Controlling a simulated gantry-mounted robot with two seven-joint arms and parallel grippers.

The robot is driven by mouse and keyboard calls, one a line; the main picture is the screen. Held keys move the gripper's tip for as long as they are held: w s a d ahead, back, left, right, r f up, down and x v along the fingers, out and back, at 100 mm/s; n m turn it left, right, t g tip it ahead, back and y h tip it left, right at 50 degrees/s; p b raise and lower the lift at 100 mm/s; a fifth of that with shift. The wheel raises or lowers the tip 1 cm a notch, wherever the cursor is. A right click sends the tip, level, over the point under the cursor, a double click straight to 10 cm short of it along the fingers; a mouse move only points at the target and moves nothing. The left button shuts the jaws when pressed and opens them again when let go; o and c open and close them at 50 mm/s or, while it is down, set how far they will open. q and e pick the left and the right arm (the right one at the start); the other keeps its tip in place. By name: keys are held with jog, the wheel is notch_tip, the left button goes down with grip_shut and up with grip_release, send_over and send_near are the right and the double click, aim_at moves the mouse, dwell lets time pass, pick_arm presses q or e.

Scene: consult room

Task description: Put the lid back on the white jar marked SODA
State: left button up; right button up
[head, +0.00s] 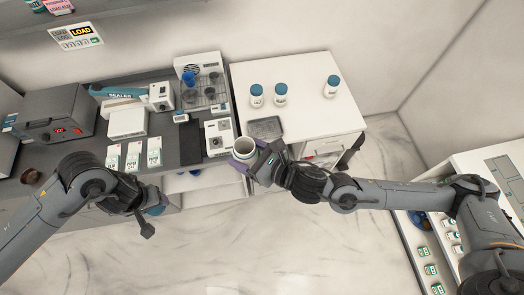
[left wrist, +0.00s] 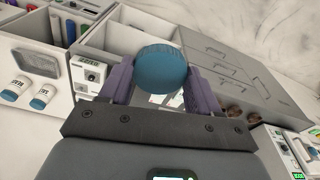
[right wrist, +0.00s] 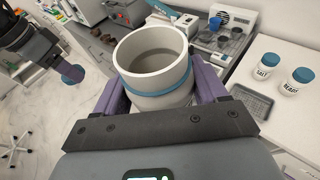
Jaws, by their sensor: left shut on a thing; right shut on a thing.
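My right gripper (head: 252,157) is shut on an open white jar (head: 244,147) in front of the counter edge. In the right wrist view the jar (right wrist: 150,60) stands upright between the fingers, mouth up, with a blue band below its rim. Its marking is not visible. My left gripper (left wrist: 160,80) is shut on a round blue ribbed lid (left wrist: 162,66), held between its purple fingers. In the head view the lid (head: 155,210) shows only in part beside the left gripper, left of and lower in the picture than the jar.
Three lidded jars stand on the white cabinet, two together (head: 268,95) and one apart (head: 331,87). A grey tray (head: 265,127) lies near its front edge. Small devices and a sealer (head: 122,93) fill the grey counter. The floor (head: 250,250) between my arms is clear.

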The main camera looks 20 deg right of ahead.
aim_at(235, 153)
jog(key=shift+a+r+n+g+y, duration=0.3)
jog(key=shift+a+r, duration=0.2)
jog(key=shift+a, duration=0.2)
jog(key=shift+a+r+n+g+y, duration=0.2)
jog(key=shift+a+r+n+y, duration=0.25)
jog(key=shift+a, duration=0.25)
